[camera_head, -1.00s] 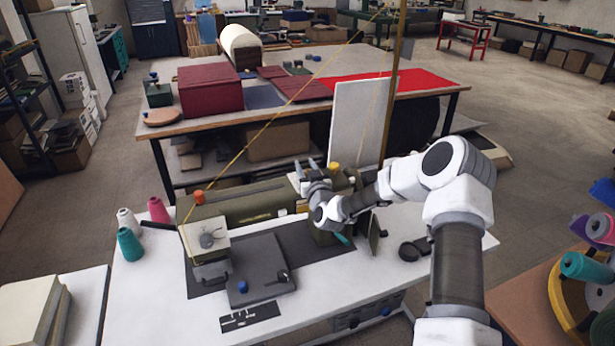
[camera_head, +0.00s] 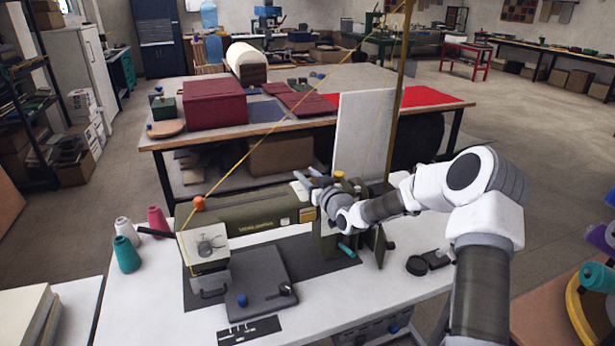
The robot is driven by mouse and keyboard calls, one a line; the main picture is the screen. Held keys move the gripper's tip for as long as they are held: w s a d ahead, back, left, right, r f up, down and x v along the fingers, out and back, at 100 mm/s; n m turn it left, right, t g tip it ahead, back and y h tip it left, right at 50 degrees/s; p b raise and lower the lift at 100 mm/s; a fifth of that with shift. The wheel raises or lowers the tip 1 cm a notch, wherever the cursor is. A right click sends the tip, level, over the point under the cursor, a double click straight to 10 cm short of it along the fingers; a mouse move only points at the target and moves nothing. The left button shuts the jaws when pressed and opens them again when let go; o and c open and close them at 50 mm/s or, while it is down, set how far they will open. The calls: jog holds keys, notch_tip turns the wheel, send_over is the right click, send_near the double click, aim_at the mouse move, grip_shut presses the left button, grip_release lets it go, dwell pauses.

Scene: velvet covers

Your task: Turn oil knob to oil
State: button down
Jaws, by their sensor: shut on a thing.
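An olive-green sewing machine (camera_head: 262,233) stands on the white table. My gripper (camera_head: 308,180) is at the top of its right end, with its fingers pointing up and left. It is shut on a small part there that its fingers mostly hide. I cannot tell from its look whether this is the oil knob. A yellow knob (camera_head: 339,174) shows just behind my gripper, and an orange knob (camera_head: 198,203) is on top of the machine's left end. No oil marking is readable. An orange-yellow plate (camera_head: 307,214) is on the machine's front below my gripper.
A tall brass-coloured pole (camera_head: 398,90) rises behind the machine, with a yellow thread slanting down left. A white panel (camera_head: 362,130) stands behind. Thread cones (camera_head: 126,254) stand at the left. A teal handle (camera_head: 346,249) is below my wrist.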

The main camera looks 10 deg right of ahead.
jog(key=shift+c, duration=2.4)
grip_release()
jog(key=b+v, duration=0.1)
jog(key=v, duration=1.6)
jog(key=shift+s, duration=0.25)
